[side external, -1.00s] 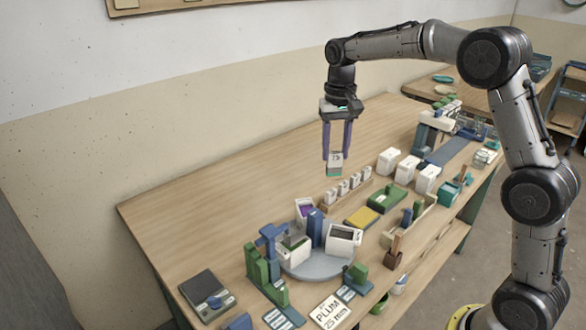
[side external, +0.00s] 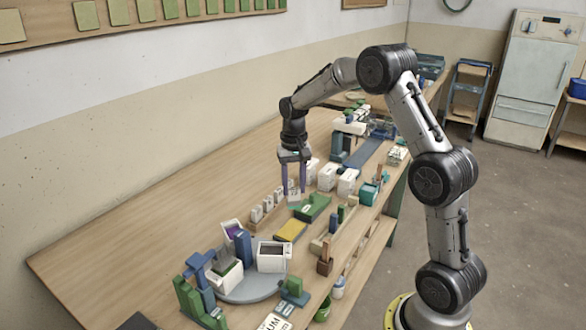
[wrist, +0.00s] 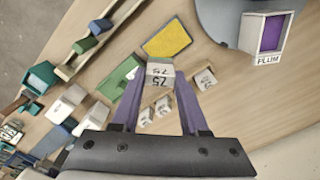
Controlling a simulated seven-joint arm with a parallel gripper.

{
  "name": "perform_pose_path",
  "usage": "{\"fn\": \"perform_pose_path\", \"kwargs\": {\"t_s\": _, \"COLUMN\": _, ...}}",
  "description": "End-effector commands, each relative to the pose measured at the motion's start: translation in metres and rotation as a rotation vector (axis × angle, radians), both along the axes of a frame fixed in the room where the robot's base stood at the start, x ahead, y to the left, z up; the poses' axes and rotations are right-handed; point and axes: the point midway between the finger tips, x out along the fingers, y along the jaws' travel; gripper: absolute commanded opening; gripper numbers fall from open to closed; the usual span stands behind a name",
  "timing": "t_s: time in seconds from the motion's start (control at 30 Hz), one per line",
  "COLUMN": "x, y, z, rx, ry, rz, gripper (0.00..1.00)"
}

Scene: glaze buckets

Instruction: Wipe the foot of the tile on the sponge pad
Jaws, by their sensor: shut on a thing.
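My gripper (side external: 293,190) has its two purple fingers shut on a small white tile (side external: 294,200) with printed digits. The tile hangs upright beside the green block, above the table; the exact gap below it cannot be told. In the wrist view the tile (wrist: 160,74) sits between the fingertips (wrist: 158,88), and its foot is not clearly visible. The yellow sponge pad (side external: 291,231) lies flat in front of the tile, towards the camera. It also shows in the wrist view (wrist: 168,40), just above the tile. Nothing rests on the pad.
A row of small white tiles (side external: 268,205) stands left of the held one. A green block (side external: 313,208) lies close to its right. White buckets (side external: 347,182) stand behind. A grey turntable (side external: 250,290) carries white buckets in front. The table's left side is clear.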

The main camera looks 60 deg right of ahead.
Motion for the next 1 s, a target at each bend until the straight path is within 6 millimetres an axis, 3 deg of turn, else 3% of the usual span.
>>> {"fn": "perform_pose_path", "kwargs": {"t_s": 0.6, "x": 0.000, "y": 0.000, "z": -0.046, "rx": 0.001, "ry": 0.002, "rz": 0.000, "gripper": 0.00}}
{"fn": "perform_pose_path", "kwargs": {"t_s": 1.0, "x": 0.000, "y": 0.000, "z": -0.058, "rx": -0.001, "ry": -0.001, "rz": 0.000, "gripper": 0.00}}
